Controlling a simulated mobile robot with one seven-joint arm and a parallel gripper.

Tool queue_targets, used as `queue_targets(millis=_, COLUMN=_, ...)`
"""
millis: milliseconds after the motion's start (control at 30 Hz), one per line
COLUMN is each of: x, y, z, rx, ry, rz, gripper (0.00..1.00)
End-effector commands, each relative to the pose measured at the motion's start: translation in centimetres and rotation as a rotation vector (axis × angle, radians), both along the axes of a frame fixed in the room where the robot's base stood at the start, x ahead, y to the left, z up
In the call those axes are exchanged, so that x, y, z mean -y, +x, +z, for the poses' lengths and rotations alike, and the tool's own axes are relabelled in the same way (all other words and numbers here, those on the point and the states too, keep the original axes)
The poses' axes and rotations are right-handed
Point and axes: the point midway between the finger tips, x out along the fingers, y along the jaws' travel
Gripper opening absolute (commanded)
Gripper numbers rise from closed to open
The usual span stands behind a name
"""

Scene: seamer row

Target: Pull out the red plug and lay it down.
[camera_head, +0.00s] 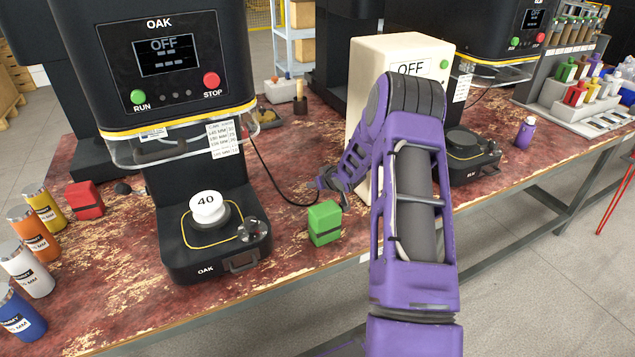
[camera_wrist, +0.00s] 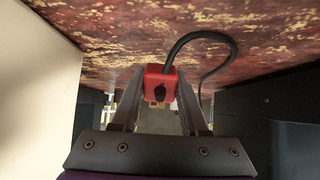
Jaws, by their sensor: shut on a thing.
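The red plug (camera_wrist: 160,84) shows in the wrist view between the two fingers of my gripper (camera_wrist: 160,112), which is shut on it. A black cord (camera_wrist: 222,42) loops from the plug's side, close to the table surface. In the head view my gripper (camera_head: 328,183) is low over the table, left of the cream box (camera_head: 368,75) marked OFF. The cord (camera_head: 270,172) runs from the OAK machine (camera_head: 160,60) to my gripper. The plug itself is not clearly seen there. I cannot tell whether it sits in a socket.
A green block (camera_head: 324,223) stands on the worn red table (camera_head: 120,260) just in front of my gripper. A red block (camera_head: 85,200) and several cans stand at the left. A white spool marked 40 (camera_head: 208,208) sits on the OAK machine. Bare table lies between.

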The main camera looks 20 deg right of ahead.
Motion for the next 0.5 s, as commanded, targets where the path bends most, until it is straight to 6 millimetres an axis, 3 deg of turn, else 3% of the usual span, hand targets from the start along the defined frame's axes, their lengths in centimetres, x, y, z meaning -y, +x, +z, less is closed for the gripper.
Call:
queue_targets(millis=100, x=0.01, y=0.04, z=-0.92, rx=0.001, ry=0.0, rz=0.0, gripper=0.0)
queue_targets(millis=400, x=0.01, y=0.03, z=-0.94, rx=0.001, ry=0.0, rz=0.0, gripper=0.0)
queue_targets(millis=433, x=0.0, y=0.04, z=-0.93, rx=0.001, ry=0.0, rz=0.0, gripper=0.48)
queue_targets(millis=500, x=0.0, y=0.03, z=-0.94, rx=0.001, ry=0.0, rz=0.0, gripper=0.6)
